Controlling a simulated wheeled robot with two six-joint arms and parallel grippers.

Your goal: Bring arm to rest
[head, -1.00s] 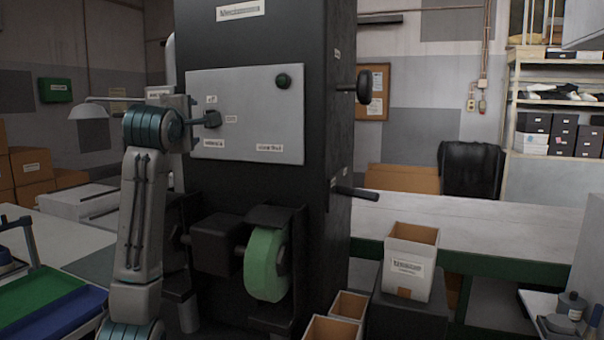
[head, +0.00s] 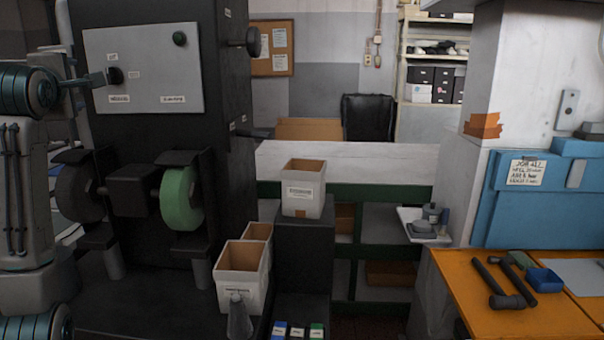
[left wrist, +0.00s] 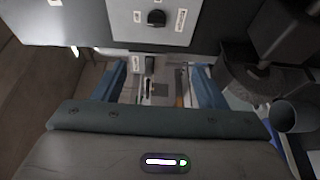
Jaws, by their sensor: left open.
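My left arm stands at the left edge of the head view, with its gripper (head: 94,79) in front of the machine's light grey panel (head: 150,72). The gripper is close to a dark knob (head: 115,76); whether they touch is unclear. In the left wrist view the gripper's two blue fingers (left wrist: 158,72) are spread apart, with nothing held between them. The knob (left wrist: 156,18) shows beyond and above the fingers there. My right gripper is in neither current view.
The black machine carries a green wheel (head: 182,198) beside my arm. Open boxes (head: 303,188) stand right of it, some lower down. An orange workbench (head: 480,305) with hammers (head: 502,285) and a blue cabinet (head: 535,200) are at the right.

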